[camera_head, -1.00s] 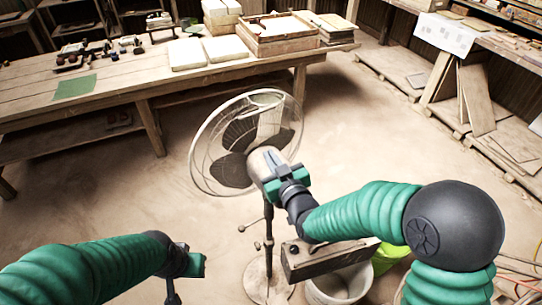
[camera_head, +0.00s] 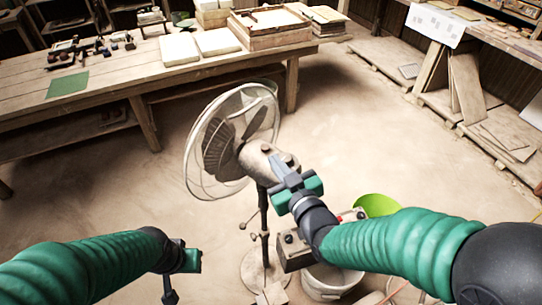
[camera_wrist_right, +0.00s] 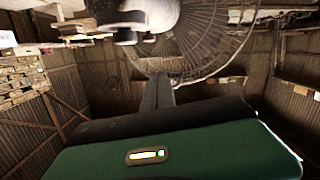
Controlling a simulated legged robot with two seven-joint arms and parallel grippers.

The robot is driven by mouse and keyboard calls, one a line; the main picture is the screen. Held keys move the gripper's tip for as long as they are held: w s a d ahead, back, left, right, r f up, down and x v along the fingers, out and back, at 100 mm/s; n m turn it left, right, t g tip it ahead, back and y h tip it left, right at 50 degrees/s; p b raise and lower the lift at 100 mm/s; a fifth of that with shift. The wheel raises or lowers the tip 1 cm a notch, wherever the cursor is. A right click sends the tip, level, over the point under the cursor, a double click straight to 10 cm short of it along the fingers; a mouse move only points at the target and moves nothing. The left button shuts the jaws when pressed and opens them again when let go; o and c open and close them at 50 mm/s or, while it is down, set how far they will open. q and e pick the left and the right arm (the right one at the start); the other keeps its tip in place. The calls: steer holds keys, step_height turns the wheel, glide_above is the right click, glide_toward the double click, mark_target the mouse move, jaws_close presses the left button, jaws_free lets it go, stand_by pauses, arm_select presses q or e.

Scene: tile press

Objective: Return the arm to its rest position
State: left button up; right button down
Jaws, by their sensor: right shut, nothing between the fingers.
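My right arm comes in from the right, and its gripper (camera_head: 283,172) is shut and empty beside the motor housing of a standing fan (camera_head: 262,160). Whether the fingers touch the housing is not clear. In the right wrist view the closed fingers (camera_wrist_right: 158,95) point at the fan's motor (camera_wrist_right: 135,15) and wire cage (camera_wrist_right: 205,45). My left arm comes in from the lower left. Its gripper (camera_head: 170,296) hangs down at the bottom edge, mostly cut off, so its jaws cannot be judged.
A wooden workbench (camera_head: 120,85) with white slabs (camera_head: 180,48) and a wooden box (camera_head: 270,38) stands behind. Open floor lies right of the fan.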

steer(key=shift+s+a+r, duration=0.1)
steer(key=shift+s, duration=0.15)
steer(key=shift+w, duration=0.15)
steer(key=s+d+f+m+g+h, duration=0.3)
steer(key=s+d+f+g+h, duration=0.15)
steer(key=d+f, duration=0.5)
steer(key=s+d+f+m+g+h, duration=0.1)
steer(key=s+d+f+g, duration=0.2)
steer(key=s, duration=0.3)
steer(key=s+d+f+m+g, duration=0.2)
steer(key=s+d+f+g, duration=0.2)
steer(key=s, duration=0.3)
steer(key=shift+s+d+f+g+h, duration=0.3)
steer(key=shift+g+h, duration=0.05)
steer(key=shift+g, duration=0.2)
